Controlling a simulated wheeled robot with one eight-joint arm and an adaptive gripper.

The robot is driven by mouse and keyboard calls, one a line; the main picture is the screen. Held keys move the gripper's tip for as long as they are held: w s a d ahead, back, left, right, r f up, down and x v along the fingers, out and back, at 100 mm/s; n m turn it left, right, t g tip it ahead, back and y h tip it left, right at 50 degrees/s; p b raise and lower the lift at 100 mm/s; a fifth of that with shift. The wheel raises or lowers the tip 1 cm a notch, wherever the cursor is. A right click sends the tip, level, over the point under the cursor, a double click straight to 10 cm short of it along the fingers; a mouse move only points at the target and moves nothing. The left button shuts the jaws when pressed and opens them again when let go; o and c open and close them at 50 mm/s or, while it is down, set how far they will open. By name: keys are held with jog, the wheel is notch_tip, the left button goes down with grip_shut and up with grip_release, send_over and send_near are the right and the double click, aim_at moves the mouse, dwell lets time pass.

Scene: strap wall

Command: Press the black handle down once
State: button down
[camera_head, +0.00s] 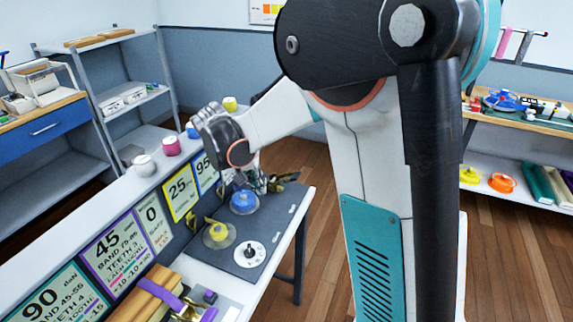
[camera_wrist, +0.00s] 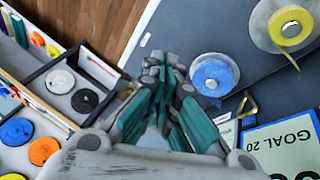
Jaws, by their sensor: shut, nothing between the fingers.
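My gripper (camera_head: 255,182) hangs over the far end of the dark bench mat, beside the blue spool (camera_head: 244,201). In the wrist view my gripper (camera_wrist: 165,75) has its teal-padded fingers together, with nothing held. A dark and brass-coloured fitting (camera_head: 284,181) lies just right of the gripper in the head view, partly hidden by it; I cannot tell whether it carries the black handle. No black handle is clear in the wrist view. A white dial with a small black knob (camera_head: 250,253) sits at the near end of the mat.
Label cards (camera_head: 181,193) line the bench's back. A compartment tray (camera_wrist: 62,85) with coloured discs shows at left in the wrist view.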

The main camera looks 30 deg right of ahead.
jog(key=w+d+r+m+t+h+p, duration=0.1)
jog(key=w+d+r+h, duration=0.3)
jog(key=w, duration=0.4)
jog(key=shift+d+r+m+h+p, duration=0.25)
jog(key=shift+d+m+h+p, duration=0.15)
jog(key=shift+d+h+p, duration=0.25)
jog(key=shift+w, duration=0.1)
jog(key=b, duration=0.3)
send_over(295, 176)
jog(key=w+a, duration=0.2)
jog(key=w, duration=0.1)
notch_tip(295, 176, down, 6)
jog(key=f, duration=0.2)
jog(key=s+f+b, duration=0.1)
jog(key=shift+s+d+f, duration=0.1)
jog(key=shift+d+f, duration=0.2)
